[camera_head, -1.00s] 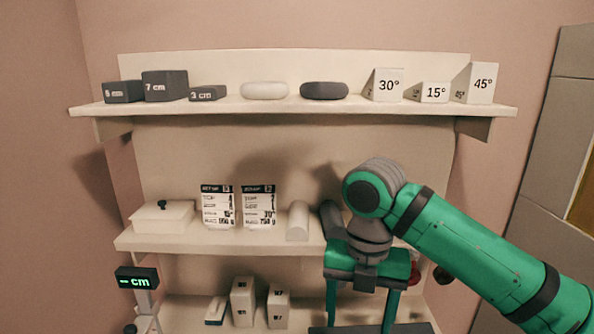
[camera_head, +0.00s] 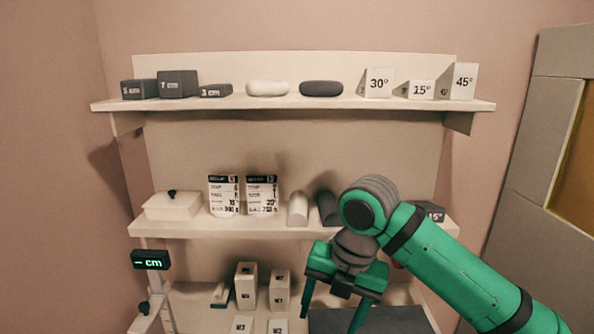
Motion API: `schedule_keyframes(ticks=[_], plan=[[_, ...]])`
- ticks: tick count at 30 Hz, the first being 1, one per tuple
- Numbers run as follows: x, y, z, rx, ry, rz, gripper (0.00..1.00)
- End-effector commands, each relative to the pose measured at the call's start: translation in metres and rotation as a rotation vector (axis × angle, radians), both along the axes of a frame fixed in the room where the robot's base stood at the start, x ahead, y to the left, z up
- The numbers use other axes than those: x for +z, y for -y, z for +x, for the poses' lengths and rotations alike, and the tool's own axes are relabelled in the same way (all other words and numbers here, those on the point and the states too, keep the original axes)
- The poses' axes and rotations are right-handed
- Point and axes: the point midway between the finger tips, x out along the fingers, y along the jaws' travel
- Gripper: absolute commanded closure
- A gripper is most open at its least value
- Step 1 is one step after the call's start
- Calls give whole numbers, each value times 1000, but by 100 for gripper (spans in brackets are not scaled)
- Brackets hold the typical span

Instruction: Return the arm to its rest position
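My green and dark grey arm reaches in from the lower right of the head view. My gripper (camera_head: 333,315) hangs at its end, fingers pointing down and spread apart with nothing between them. It is in front of the shelving, below the level of the middle shelf (camera_head: 195,229). The fingers overlap the view of the lower shelf, and I cannot tell how far in front of it they are.
The top shelf (camera_head: 215,103) holds dark blocks, two rounded pads and white angle wedges. The middle shelf bears a lidded box (camera_head: 172,206), two label cards and half-round bolsters. White boxes (camera_head: 246,285) stand lower. A "cm" display (camera_head: 150,260) stands left.

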Motion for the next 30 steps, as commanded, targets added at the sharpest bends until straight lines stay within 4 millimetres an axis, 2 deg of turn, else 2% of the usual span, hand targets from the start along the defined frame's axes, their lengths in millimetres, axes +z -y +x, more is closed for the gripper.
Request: schedule_keyframes(ticks=[5, 11, 18, 24, 30], plan=[[-13, -34, 15, -37, 47, 128, 34], [-25, -90, 37, -126, 110, 362, 34], [-30, -153, 59, -276, 143, 677, 34], [-31, -191, 72, -425, 130, 933, 34], [-35, -214, 81, -594, 89, 1173, 34]])
